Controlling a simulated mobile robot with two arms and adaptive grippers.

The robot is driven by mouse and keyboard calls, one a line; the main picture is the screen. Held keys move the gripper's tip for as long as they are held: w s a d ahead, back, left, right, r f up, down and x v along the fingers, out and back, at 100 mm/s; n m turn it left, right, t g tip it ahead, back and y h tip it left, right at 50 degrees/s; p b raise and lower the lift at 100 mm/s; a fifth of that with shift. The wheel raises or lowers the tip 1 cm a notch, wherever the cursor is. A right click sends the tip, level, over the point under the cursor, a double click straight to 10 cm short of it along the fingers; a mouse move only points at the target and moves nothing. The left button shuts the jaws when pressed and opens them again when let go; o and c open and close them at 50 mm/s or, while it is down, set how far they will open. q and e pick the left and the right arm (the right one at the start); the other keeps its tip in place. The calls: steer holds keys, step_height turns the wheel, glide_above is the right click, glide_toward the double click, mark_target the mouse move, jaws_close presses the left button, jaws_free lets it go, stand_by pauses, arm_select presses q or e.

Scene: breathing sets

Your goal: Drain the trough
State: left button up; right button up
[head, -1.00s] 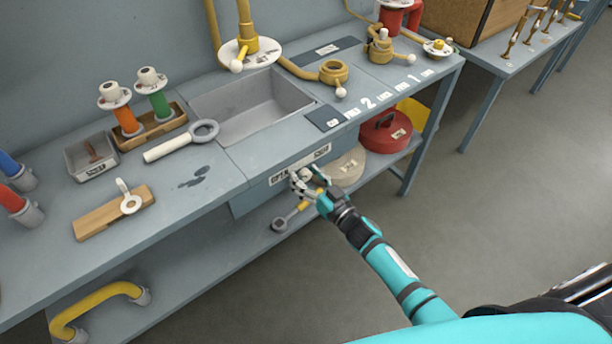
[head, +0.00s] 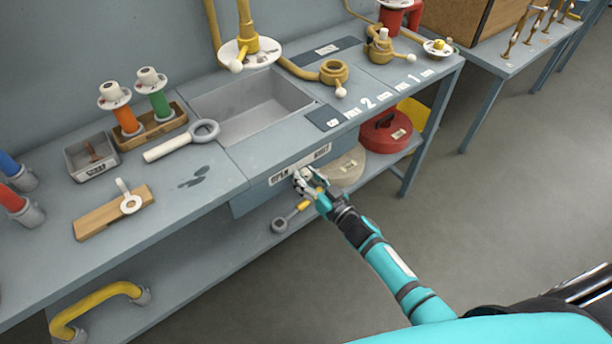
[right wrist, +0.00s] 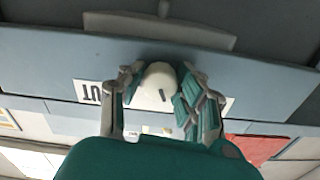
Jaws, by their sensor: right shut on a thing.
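The trough (head: 232,100) is a grey rectangular basin sunk into the bench top in the head view, and its visible floor looks bare. Below it, the bench's front panel (head: 243,204) carries white labels reading OPEN on the left and SHUT on the right. My right gripper (head: 304,181) is at this panel just below the labels. In the right wrist view its fingers (right wrist: 163,88) are shut around a pale round knob (right wrist: 158,82) with a small dark mark. In the head view the fingers largely hide the knob. My left gripper is not in view.
A red lidded pot (head: 378,137) and a pale round thing (head: 346,168) sit on the lower shelf near my right arm. The floor at right is clear.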

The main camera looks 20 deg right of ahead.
jaws_close()
steer(key=n+b, duration=0.1)
steer(key=n, duration=0.5)
steer(key=shift+n, duration=0.3)
steer(key=n+b, duration=0.1)
steer(key=n, duration=0.5)
steer(key=shift+b, duration=0.3)
steer(key=shift+n, duration=0.3)
steer(key=o, duration=1.2)
jaws_free()
steer(key=shift+c, duration=0.2)
